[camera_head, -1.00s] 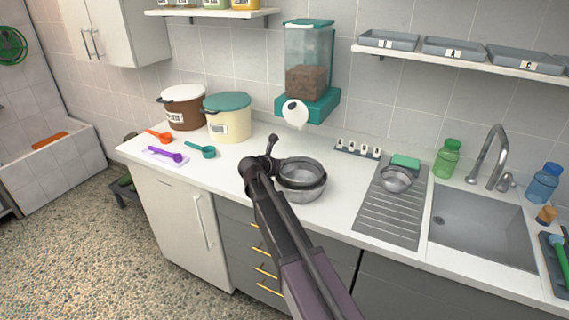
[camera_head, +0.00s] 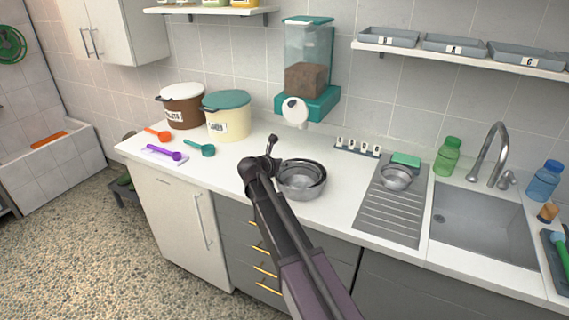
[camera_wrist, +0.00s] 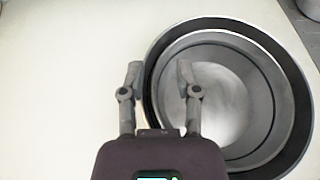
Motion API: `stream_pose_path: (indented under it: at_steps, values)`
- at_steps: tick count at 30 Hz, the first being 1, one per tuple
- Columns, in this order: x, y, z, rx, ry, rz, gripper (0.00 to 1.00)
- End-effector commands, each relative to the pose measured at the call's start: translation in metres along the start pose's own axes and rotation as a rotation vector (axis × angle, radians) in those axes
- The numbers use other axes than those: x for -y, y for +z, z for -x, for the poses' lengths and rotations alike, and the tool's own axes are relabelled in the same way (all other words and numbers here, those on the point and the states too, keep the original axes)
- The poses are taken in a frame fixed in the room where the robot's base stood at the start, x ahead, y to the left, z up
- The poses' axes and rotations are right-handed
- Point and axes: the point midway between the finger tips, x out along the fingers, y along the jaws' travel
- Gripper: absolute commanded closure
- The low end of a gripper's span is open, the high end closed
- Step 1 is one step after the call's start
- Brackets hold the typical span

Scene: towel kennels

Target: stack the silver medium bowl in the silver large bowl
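Two nested round bowls stand on the counter in the middle of the head view. The silver large bowl (camera_head: 302,190) is the outer one; its dark inner wall shows as a ring in the wrist view (camera_wrist: 302,105). The silver medium bowl (camera_wrist: 235,110) sits inside it, off-centre toward the left. My gripper (camera_wrist: 160,72) is open at the bowls' left rims. Its left finger is outside the rims and its right finger is over the medium bowl's inside. Whether the fingers touch a rim cannot be told. My arm covers part of the bowls' left side in the head view.
A small metal bowl (camera_head: 396,178) stands on the ridged drainboard (camera_head: 388,215), left of the sink (camera_head: 483,228). A food dispenser (camera_head: 307,75) hangs behind the bowls. Lidded bins (camera_head: 229,122) and coloured scoops (camera_head: 203,150) are at left. The counter left of the bowls is clear.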

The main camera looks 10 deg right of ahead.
Motion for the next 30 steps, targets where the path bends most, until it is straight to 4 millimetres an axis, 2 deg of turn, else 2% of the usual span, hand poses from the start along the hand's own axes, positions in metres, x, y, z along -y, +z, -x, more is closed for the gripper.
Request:
stream_pose_path:
  at_steps: [11, 19, 30]
  values:
    - [0.0, 0.002, 0.001, 0.0, 0.0, 0.0, 0.57]
    - [0.001, 0.015, 0.007, 0.0, 0.001, 0.0, 0.57]
    - [0.002, 0.014, 0.072, 0.001, 0.002, 0.002, 0.57]
